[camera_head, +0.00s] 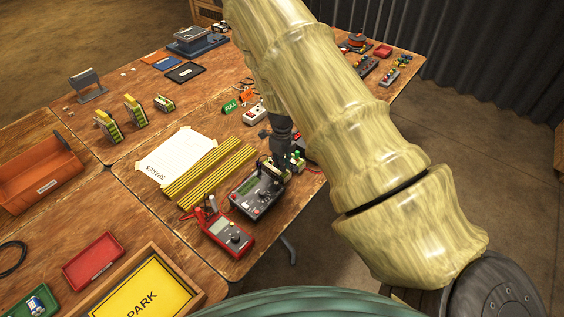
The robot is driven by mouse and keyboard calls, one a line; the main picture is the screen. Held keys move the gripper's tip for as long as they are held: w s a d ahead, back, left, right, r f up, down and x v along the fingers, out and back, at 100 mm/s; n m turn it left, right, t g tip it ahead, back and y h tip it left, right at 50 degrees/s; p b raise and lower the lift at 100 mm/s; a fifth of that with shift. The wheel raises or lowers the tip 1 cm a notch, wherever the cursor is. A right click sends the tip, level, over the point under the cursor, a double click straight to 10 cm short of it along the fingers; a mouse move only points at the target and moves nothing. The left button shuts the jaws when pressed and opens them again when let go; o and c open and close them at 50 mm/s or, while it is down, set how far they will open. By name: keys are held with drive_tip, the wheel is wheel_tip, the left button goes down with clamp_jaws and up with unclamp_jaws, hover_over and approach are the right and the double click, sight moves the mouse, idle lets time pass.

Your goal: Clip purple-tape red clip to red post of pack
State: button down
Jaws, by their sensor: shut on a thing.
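My dark gripper (279,150) is over the near right part of the table, just beyond the charger. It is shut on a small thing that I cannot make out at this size. Below and beside it is a small pack (293,167) with a green top part, partly hidden by the gripper and arm. I cannot make out its red post, the red clip or the purple tape. The grey charger (257,192) with a green display stands in front of the pack. A thin red lead runs beside it.
A red multimeter (227,234) stands nearest. Several striped packs (107,126) stand farther left. A white-and-red device (256,113) is behind the gripper. My arm covers the right side.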

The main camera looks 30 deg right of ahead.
idle(0.3)
drive_tip(key=c, duration=1.4)
unclamp_jaws()
drive_tip(key=shift+o, duration=1.1)
drive_tip(key=shift+r+p, duration=2.75)
drive_tip(key=shift+r, duration=1)
